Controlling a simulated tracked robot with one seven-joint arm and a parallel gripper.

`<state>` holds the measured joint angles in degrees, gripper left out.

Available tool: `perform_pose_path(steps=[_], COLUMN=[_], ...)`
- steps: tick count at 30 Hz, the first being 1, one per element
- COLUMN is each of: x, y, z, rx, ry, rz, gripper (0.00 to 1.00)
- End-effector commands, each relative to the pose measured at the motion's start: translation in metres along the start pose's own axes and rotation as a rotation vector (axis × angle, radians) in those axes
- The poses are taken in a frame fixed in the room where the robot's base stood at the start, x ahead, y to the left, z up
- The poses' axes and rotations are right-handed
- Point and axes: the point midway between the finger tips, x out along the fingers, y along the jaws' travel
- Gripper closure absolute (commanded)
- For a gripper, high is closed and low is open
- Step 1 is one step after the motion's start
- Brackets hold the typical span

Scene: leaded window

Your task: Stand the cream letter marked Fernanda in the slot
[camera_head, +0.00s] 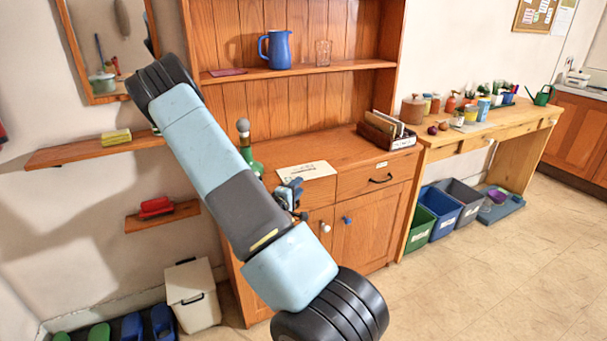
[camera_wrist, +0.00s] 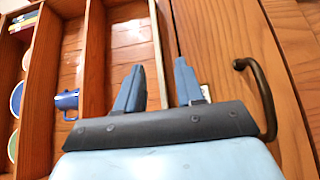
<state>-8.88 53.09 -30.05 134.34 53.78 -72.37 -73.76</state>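A cream letter (camera_head: 306,170) lies flat on the dresser top, by its front edge. It carries dark writing too small to read, so I cannot confirm the name. A dark wooden letter rack (camera_head: 388,139) stands farther right on the dresser top, with several papers upright in it and a white label on its front. My gripper (camera_head: 290,192) is close to the letter's near left end, partly hidden by my arm. I cannot make out the letter there.
A blue jug (camera_head: 276,49) and a glass (camera_head: 323,52) are on the shelf above. A drawer handle (camera_head: 380,179) juts out below the rack. Dresser top between letter and rack is clear.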

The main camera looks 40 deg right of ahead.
Motion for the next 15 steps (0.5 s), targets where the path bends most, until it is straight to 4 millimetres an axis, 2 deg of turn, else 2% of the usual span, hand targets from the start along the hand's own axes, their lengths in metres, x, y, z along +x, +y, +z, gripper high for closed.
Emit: perform_pose_path(steps=[9, 15], x=[0.036, 0.049], y=[0.001, 0.001], z=[0.0, -0.001], rx=[0.002, 0.001], ry=[-0.002, 0.0], rz=[0.0, 0.0], gripper=[0.63, 0.63])
